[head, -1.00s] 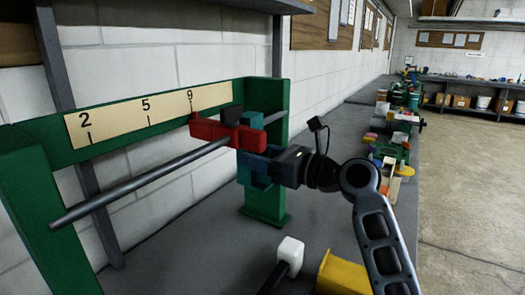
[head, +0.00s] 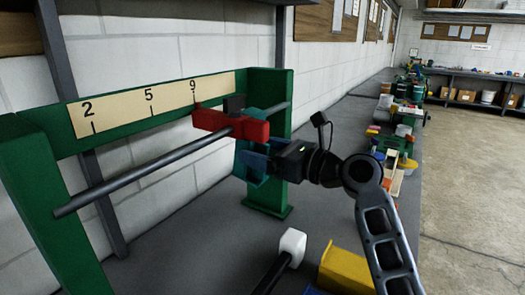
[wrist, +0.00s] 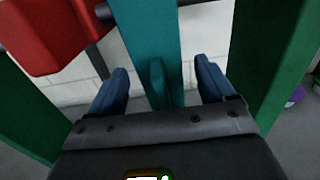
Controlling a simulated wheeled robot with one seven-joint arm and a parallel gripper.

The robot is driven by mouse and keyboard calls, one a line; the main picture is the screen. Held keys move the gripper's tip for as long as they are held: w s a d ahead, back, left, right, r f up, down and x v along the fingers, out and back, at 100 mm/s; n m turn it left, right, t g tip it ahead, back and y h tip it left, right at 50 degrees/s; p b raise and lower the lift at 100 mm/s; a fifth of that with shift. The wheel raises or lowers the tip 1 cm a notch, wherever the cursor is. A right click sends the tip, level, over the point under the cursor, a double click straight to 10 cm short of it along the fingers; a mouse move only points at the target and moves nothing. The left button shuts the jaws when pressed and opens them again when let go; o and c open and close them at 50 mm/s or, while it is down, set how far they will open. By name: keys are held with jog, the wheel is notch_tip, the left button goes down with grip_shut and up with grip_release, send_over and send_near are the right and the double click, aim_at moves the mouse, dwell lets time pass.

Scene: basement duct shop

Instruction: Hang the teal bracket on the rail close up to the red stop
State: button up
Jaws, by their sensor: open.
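The teal bracket (head: 257,114) is at the rail (head: 150,174), just right of the red stop (head: 236,126), which partly hides it in the head view. In the wrist view the bracket (wrist: 146,35) rises upright through the middle, with a small tab at its lower end. The red stop (wrist: 60,30) is to its left, with a narrow gap and a bit of rail (wrist: 104,12) between. The bracket's top is out of the wrist view. My gripper (wrist: 162,85) is open, its blue fingers on either side of the tab and apart from it.
The green frame's right post (head: 268,195) stands close beside the bracket and gripper. A numbered strip (head: 150,101) runs along the frame's top. Below are a white-headed mallet (head: 292,243) and a yellow bin (head: 350,268). The rail left of the stop is bare.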

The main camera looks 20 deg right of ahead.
jog(key=shift+s+d, duration=0.1)
jog(key=b+v, duration=0.1)
jog(key=v, duration=0.6)
jog(key=shift+s, duration=0.25)
jog(key=shift+d, duration=0.25)
